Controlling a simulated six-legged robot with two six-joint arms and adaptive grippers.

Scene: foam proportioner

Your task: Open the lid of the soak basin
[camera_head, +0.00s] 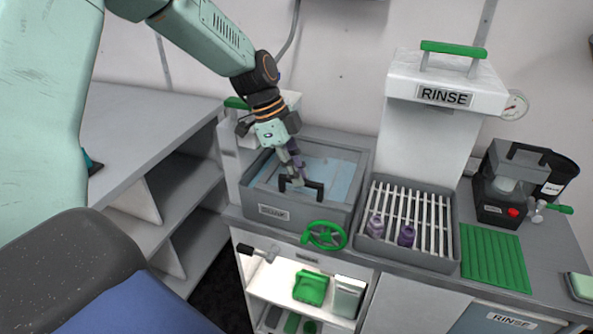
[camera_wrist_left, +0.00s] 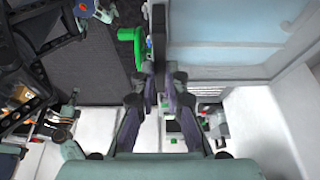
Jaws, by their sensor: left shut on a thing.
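The grey soak basin (camera_head: 273,212) stands on the counter in the middle of the head view, with a label on its front. Its pale blue, see-through lid (camera_head: 338,172) appears to lie flat inside the rim; it also shows in the left wrist view (camera_wrist_left: 235,30). A dark handle (camera_head: 316,188) sits near the lid's front edge. My left gripper (camera_head: 297,181) points down and is shut on this handle. In the left wrist view my left gripper's fingers (camera_wrist_left: 160,85) are close together and partly hide the handle. My right gripper is not in view.
A green valve wheel (camera_head: 324,235) sticks out in front of the basin. To the right are a slatted rack (camera_head: 425,215) with two purple bottles, a rinse station (camera_head: 445,85), a green ribbed mat (camera_head: 494,260) and a black machine (camera_head: 505,185). Shelves lie below left.

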